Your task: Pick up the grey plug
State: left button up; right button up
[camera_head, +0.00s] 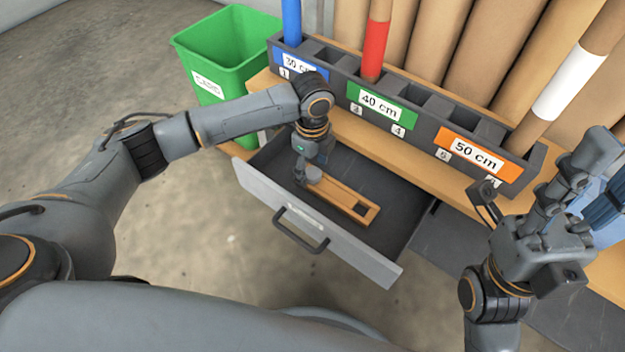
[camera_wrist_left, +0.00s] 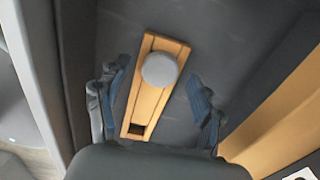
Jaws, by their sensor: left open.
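The grey plug (camera_wrist_left: 160,70) is a round, pale grey disc seen from above. It stands on a narrow wooden holder (camera_wrist_left: 152,108) in the open drawer; the holder has a dark square opening at its other end. In the head view the plug (camera_head: 314,174) shows right beside my left gripper (camera_head: 303,170), which reaches down into the drawer. In the left wrist view the left gripper (camera_wrist_left: 155,104) is open, one blue-padded finger on each side of the holder, with nothing between them gripped. My right gripper (camera_head: 555,215) is at the right, away from the drawer; its fingertips are unclear.
The drawer's grey front (camera_head: 345,250) with a dark handle faces me. Above it is a dark rack (camera_head: 430,112) with 30, 40 and 50 cm labels and coloured tubes. A green bin (camera_head: 235,50) stands behind at the left. The rest of the drawer floor looks clear.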

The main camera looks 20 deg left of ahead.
pick_arm(q)
jog(key=shift+f, duration=0.5)
jog(key=c, duration=1)
jog(key=shift+o, duration=0.2)
